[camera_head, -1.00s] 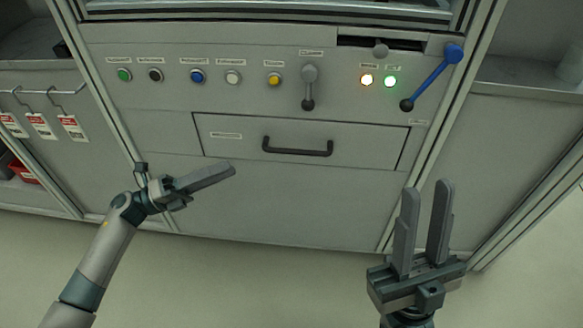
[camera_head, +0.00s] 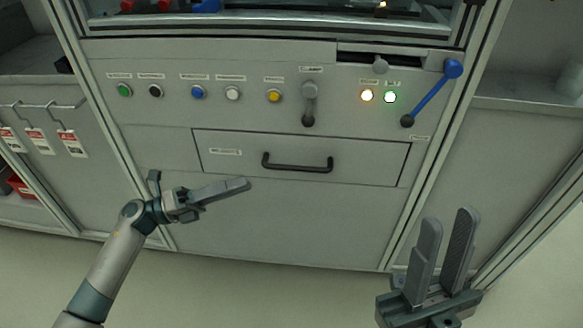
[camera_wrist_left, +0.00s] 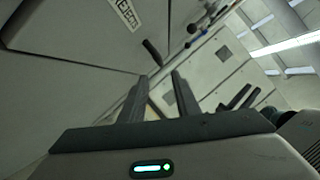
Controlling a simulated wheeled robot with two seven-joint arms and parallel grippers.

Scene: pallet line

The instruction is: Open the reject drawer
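The reject drawer (camera_head: 228,166) is a grey front panel with a dark bar handle (camera_head: 297,168), set flush in the machine front, closed. Its label (camera_wrist_left: 126,12) reads "REJECTS" in the left wrist view, where the handle (camera_wrist_left: 152,52) also shows beyond the fingers. My left gripper (camera_head: 246,184) is in front of the panel, below and left of the handle, apart from it. Its two fingers (camera_wrist_left: 158,90) stand apart with nothing between them. My right gripper (camera_head: 447,228) points up at the lower right, its fingers apart and empty, away from the drawer.
Above the drawer is a row of buttons, including a blue one (camera_head: 198,92), a grey lever (camera_head: 309,104) and lit lamps (camera_head: 367,95). A blue lever (camera_head: 433,92) stands right of them. Tags hang on hooks (camera_head: 40,104) at left. The floor in front is clear.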

